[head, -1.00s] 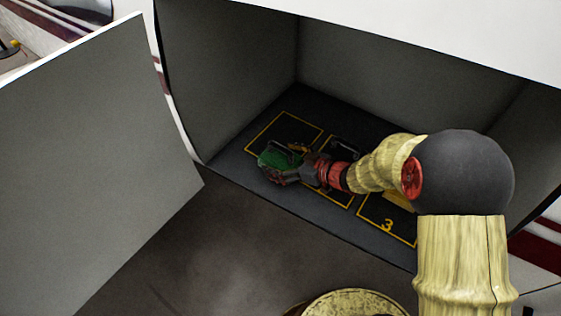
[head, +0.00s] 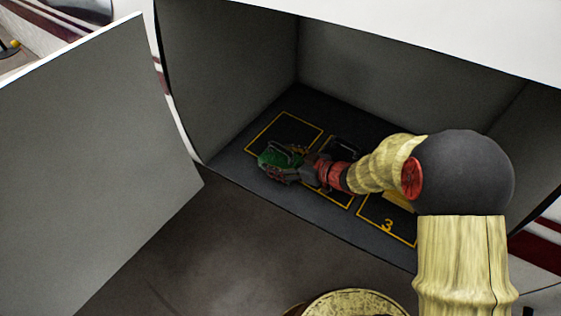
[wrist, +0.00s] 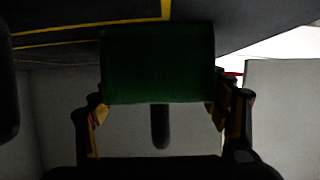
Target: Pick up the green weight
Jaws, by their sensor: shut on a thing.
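The green weight (head: 277,157) is inside the open compartment, over the left part of its dark floor near the front edge. It also shows as a green block in the wrist view (wrist: 157,62), between the two fingers. My gripper (head: 284,165) is shut on the weight; its fingers also show in the wrist view (wrist: 160,112) on either side. In the head view the gripper partly hides the weight. I cannot tell whether the weight touches the floor.
Yellow outlined squares (head: 387,223) mark the compartment floor, one numbered 3. A dark object with a handle (head: 343,148) sits in the middle square, partly behind my arm. The compartment door (head: 90,165) stands open at the left. The left square (head: 284,127) looks mostly bare.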

